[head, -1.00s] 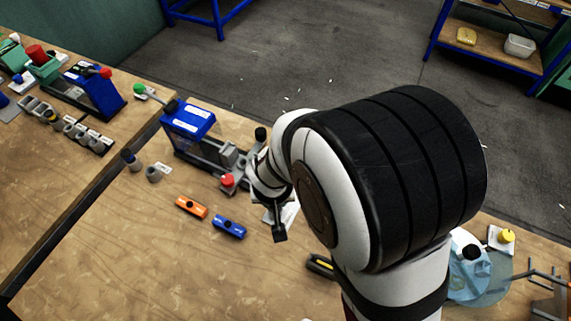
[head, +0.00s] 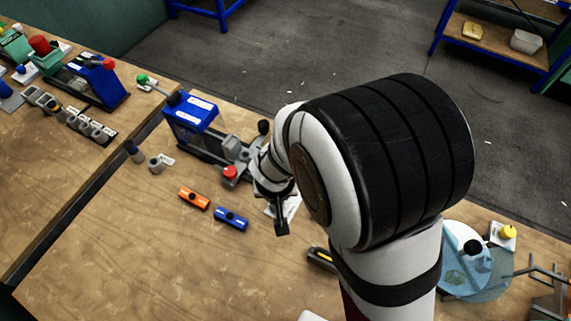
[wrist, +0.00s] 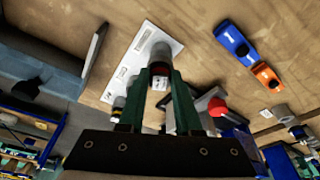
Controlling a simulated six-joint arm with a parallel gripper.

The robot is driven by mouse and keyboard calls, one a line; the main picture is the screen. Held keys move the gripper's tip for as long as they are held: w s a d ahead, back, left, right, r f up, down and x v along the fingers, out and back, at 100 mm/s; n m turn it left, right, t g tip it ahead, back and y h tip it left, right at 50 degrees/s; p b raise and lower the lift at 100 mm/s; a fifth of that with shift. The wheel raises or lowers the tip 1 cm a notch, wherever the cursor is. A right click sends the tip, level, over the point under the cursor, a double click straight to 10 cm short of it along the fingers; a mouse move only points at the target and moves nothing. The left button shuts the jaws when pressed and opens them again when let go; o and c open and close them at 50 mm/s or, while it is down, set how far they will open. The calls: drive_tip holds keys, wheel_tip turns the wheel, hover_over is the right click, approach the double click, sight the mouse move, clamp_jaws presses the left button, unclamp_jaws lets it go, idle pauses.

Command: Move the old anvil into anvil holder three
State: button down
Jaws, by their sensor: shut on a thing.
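In the wrist view, my gripper (wrist: 161,78) has its two green fingers closed on a grey cylindrical piece with a small white label, which I take to be the old anvil (wrist: 160,54). The piece is over or on a white labelled plate (wrist: 124,75); I cannot tell whether it touches it. In the head view, my gripper (head: 282,227) is right of the blue block, and the anvil is hidden there. Several grey cups stand in a row (head: 92,125) on the left table; I cannot read which is holder three.
A blue press (head: 192,115) with a red knob (head: 230,173) stands just left of my arm. An orange block (head: 194,198) and a blue block (head: 231,218) lie in front of it. A grey cup (head: 156,164) stands farther left. The front-left tabletop is clear.

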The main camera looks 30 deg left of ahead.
drive_tip(key=shift+x, duration=0.9)
drive_tip(key=c, duration=0.5)
unclamp_jaws()
drive_tip(key=shift+s+d+f, duration=0.1)
drive_tip(key=shift+s+f, duration=0.05)
drive_tip(key=shift+s, duration=0.05)
drive_tip(key=v, duration=1.6)
drive_tip(key=shift+s+f, duration=0.1)
drive_tip(key=d+r+m, duration=0.2)
drive_tip(key=d+m, duration=0.2)
drive_tip(key=d, duration=0.8)
drive_tip(key=s+d+m+g, duration=0.1)
drive_tip(key=s+d+m, duration=0.1)
drive_tip(key=d, duration=0.1)
drive_tip(key=s+d+m, duration=0.3)
drive_tip(key=s+d+r+m+g, duration=0.1)
drive_tip(key=s+d+m, duration=0.1)
drive_tip(key=s+d, duration=0.1)
drive_tip(key=shift+s+d+m+g, duration=0.25)
drive_tip(key=shift+d+m+g, duration=0.05)
drive_tip(key=shift+d, duration=0.05)
